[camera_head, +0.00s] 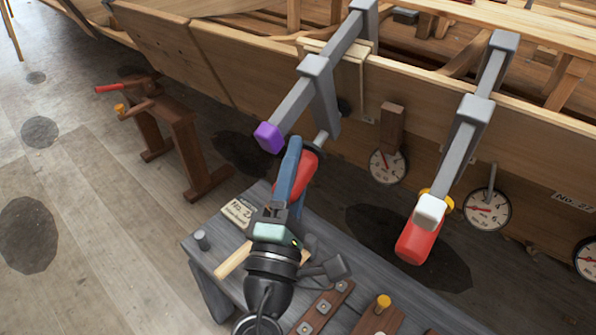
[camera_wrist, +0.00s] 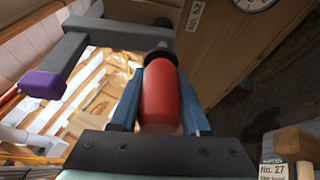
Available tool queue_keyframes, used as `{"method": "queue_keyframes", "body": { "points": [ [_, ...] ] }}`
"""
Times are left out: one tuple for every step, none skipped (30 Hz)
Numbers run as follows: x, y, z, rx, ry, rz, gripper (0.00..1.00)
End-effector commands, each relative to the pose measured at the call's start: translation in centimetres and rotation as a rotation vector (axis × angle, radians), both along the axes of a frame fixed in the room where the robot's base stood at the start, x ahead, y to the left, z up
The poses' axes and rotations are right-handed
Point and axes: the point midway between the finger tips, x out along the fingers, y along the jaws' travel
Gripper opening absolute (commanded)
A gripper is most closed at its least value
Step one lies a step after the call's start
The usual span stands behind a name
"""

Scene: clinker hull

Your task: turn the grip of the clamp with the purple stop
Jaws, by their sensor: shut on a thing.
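The clamp with the purple stop (camera_head: 268,137) hangs on the hull's upper edge, its grey bar slanting down toward me. Its red grip (camera_head: 306,167) sits below the bar, partly hidden by my gripper (camera_head: 292,160). In the wrist view the red grip (camera_wrist: 160,95) lies between the two blue fingers of my gripper (camera_wrist: 160,100), which are shut on it. The purple stop (camera_wrist: 43,84) shows at the left there, apart from my gripper. A second clamp with a white stop (camera_head: 430,211) and a red grip (camera_head: 415,246) stands to the right.
A grey bench (camera_head: 215,245) below my arm carries a card, tools and wooden pieces. Round dials (camera_head: 388,166) hang along the wooden hull (camera_head: 260,65). A brown wooden stand (camera_head: 185,135) is at the left. The floor at far left is mostly clear.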

Motion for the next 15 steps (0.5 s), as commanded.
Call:
{"method": "queue_keyframes", "body": {
  "points": [
    [0.00,0.32,-0.58,0.003,0.006,0.010,0.00],
    [0.00,0.33,-0.57,0.004,0.006,0.010,0.00],
    [0.01,0.35,-0.55,0.005,0.005,0.011,0.00],
    [0.00,0.35,-0.53,0.006,0.004,0.011,0.00],
    [0.00,0.36,-0.52,0.006,0.005,0.012,0.00],
    [0.00,0.38,-0.51,0.006,0.005,0.012,0.00],
    [0.00,0.38,-0.51,0.006,0.005,0.012,0.00],
    [0.01,0.39,-0.52,0.007,0.006,0.012,0.00],
    [0.00,0.40,-0.53,0.006,0.006,0.013,0.00],
    [0.01,0.40,-0.53,0.005,0.006,0.012,0.00],
    [0.01,0.41,-0.54,0.005,0.006,0.012,0.00],
    [0.01,0.42,-0.55,0.005,0.006,0.012,0.00],
    [0.01,0.43,-0.56,0.005,0.006,0.012,0.00],
    [0.02,0.44,-0.56,0.005,0.006,0.012,0.50],
    [0.02,0.43,-0.54,0.005,0.006,0.012,0.57]
  ]
}}
